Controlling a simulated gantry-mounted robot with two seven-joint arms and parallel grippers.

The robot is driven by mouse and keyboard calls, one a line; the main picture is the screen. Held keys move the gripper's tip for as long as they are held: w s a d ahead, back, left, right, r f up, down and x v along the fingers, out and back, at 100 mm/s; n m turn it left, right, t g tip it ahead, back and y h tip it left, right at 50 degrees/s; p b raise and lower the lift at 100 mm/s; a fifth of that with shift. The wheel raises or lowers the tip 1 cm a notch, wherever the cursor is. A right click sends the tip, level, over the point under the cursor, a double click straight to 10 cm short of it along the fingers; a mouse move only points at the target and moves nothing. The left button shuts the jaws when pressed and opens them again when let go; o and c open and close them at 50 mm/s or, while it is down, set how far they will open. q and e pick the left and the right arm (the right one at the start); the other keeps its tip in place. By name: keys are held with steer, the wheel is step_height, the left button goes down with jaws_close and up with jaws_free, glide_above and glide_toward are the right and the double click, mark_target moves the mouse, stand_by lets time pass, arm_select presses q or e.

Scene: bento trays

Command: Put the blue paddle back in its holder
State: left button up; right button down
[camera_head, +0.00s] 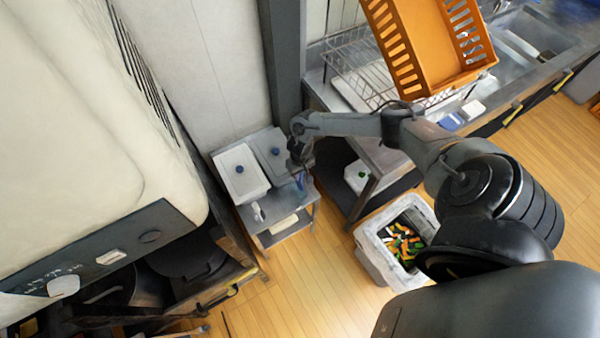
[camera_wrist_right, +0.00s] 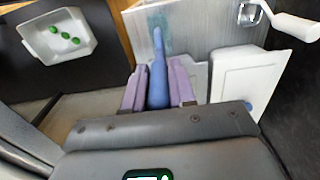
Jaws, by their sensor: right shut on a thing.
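The blue paddle (camera_wrist_right: 158,84) is between the purple fingers of my right gripper (camera_wrist_right: 157,88) in the right wrist view, its narrow end pointing away from the gripper. In the head view, the paddle shows as a small blue piece (camera_head: 301,182) below my right gripper (camera_head: 298,167), at the right edge of a small metal table (camera_head: 279,234). The right gripper is shut on the paddle. I cannot clearly make out the paddle's holder. My left gripper is not in view.
Two lidded containers with blue knobs, one white (camera_head: 236,184) and one grey (camera_head: 274,150), stand on the small table. A white handled item (camera_head: 258,212) is at its front. A grey bin (camera_head: 372,252) and a tray with green pieces (camera_wrist_right: 44,41) are nearby.

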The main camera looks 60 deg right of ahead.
mark_target(300, 182)
steer(key=shift+f+b, duration=0.8)
steer(key=shift+f, duration=0.65)
steer(key=shift+f+b, duration=1.1)
steer(key=shift+f, duration=0.55)
steer(key=shift+f+b, duration=0.45)
steer(key=shift+f, duration=0.25)
